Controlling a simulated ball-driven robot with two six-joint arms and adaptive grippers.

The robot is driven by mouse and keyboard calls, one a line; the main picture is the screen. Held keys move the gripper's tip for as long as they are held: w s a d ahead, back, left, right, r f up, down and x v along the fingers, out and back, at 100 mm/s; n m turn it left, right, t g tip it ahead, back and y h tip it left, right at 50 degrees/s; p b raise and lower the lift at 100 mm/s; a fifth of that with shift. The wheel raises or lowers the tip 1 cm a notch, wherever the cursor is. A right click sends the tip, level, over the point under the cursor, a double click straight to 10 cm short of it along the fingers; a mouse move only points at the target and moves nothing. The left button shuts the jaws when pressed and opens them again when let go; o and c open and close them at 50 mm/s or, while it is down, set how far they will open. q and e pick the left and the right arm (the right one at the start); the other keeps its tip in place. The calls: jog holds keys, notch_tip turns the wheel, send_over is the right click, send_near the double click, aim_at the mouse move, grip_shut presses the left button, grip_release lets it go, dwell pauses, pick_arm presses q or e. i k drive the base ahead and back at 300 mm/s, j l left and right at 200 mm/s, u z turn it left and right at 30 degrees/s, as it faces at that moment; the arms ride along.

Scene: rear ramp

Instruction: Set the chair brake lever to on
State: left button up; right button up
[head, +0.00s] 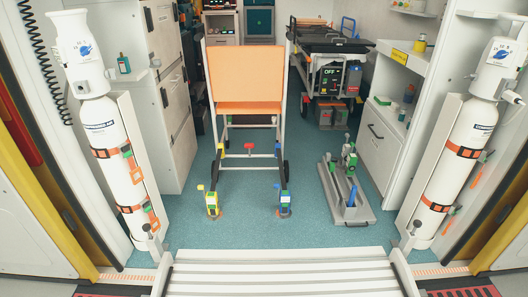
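A wheeled chair with an orange back and seat (246,80) on a white frame stands on the blue-green floor, centre left, its back towards me. A small red-topped lever (249,147) sits at its low rear crossbar; I cannot tell for sure that it is the brake lever, nor its setting. A yellow floor fitting (212,200) and a blue one (284,200) stand by the chair's rear legs, each with a small upright handle. Neither of my grippers is in view.
A pale slatted ramp (282,275) lies in front. White strapped cylinders stand left (118,165) and right (455,165). A grey floor bracket (346,193) is right of the chair. A stretcher (328,42) at the back has an "OFF" panel (330,71) under it.

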aim_at(246, 146)
jog(key=i+j, duration=0.35)
jog(key=i+u, duration=0.1)
jog(key=u, duration=0.3)
jog(key=i+l+u, duration=0.1)
jog(key=u, duration=0.3)
jog(key=i+l+u, duration=0.3)
jog(key=l, duration=0.3)
jog(key=i+l+u, duration=0.35)
jog(key=l, duration=0.3)
jog(key=i+l+u, duration=0.15)
jog(key=l, duration=0.2)
jog(key=i+l, duration=0.1)
jog(key=l, duration=0.25)
jog(key=i+l, duration=0.1)
jog(key=l, duration=0.25)
jog(key=i+l, duration=0.1)
jog(key=l, duration=0.3)
jog(key=i+l, duration=0.1)
jog(key=l, duration=0.25)
